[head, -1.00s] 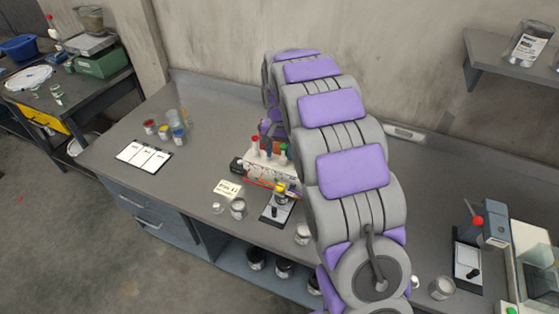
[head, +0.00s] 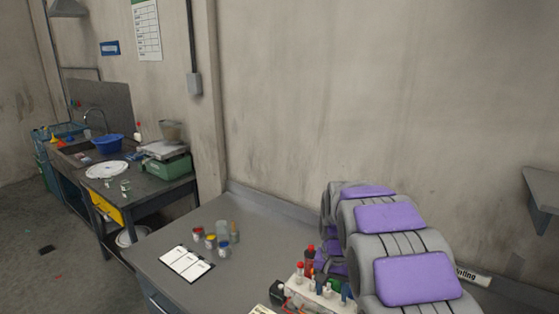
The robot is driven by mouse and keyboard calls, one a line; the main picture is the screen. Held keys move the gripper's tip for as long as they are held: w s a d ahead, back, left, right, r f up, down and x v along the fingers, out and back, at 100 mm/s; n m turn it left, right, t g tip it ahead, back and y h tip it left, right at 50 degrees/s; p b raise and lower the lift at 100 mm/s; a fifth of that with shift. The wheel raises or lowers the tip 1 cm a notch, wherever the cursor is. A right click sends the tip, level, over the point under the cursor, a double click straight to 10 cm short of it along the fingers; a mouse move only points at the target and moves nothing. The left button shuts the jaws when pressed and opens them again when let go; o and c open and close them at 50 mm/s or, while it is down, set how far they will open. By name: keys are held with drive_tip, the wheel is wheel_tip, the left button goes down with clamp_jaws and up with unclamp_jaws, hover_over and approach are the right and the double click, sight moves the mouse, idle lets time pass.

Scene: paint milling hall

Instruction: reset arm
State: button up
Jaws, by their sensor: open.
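My arm reaches in from the lower right in the head view, its grey and purple links curving over the bench (head: 205,240). My gripper (head: 322,268) is at the far end, low behind the links and close to the bottle rack. It is open, and its fingers are mostly hidden by the arm and the bottles. I see nothing held in it.
A white rack (head: 313,300) with several capped bottles stands beside the arm. A white card sheet (head: 187,263) and small paint jars (head: 211,241) lie to the left. The wall is behind; a shelf (head: 543,190) juts out at right. A side table (head: 140,182) carries a green scale (head: 165,167).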

drive_tip(key=s+n+g+b, duration=0.1)
drive_tip(key=s+n+b, duration=0.2)
drive_tip(key=s, duration=3.4)
drive_tip(key=shift+s+a+n+g, duration=0.15)
drive_tip(key=shift+s+n+g, duration=0.15)
drive_tip(key=shift+n, duration=0.4)
drive_tip(key=shift+w+f, duration=0.1)
drive_tip(key=shift+c, duration=0.4)
